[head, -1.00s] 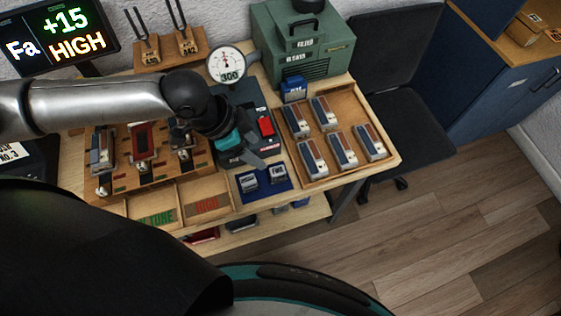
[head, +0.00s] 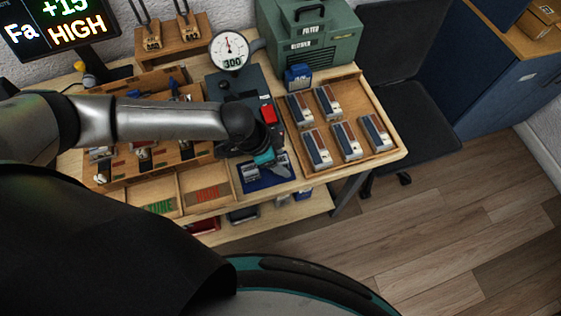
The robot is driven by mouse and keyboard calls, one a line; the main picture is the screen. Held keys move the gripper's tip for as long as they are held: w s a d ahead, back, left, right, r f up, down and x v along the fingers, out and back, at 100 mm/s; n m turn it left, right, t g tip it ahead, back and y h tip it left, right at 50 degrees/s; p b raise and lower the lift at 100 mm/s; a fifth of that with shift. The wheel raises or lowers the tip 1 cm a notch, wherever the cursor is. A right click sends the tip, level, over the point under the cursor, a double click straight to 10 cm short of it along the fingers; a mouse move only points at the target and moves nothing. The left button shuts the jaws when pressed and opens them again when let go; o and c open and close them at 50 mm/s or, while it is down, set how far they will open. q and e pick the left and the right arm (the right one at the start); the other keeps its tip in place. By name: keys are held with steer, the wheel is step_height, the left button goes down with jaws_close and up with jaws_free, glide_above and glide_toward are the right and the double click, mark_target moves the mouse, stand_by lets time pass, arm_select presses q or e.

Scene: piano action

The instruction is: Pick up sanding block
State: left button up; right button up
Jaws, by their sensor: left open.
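Small grey blocks lie on a dark blue mat (head: 262,186) at the front of the bench. One grey block (head: 250,171) shows at the mat's left; the one at its right is largely hidden by my gripper. I cannot tell for sure which is the sanding block. My left gripper (head: 279,165) points down over the mat, open, with its fingers close to the right-hand block. I cannot tell whether they touch it. My right gripper is out of view.
A wooden tray (head: 385,128) with several red-and-blue-topped blocks stands right of the mat. A dial gauge (head: 229,50) and a red button (head: 268,114) are behind the gripper. Open wooden bins (head: 205,186) lie left of the mat. Floor is clear at right.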

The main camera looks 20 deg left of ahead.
arm_select(q)
steer(key=shift+f, duration=0.1)
jaws_close()
stand_by(0.5)
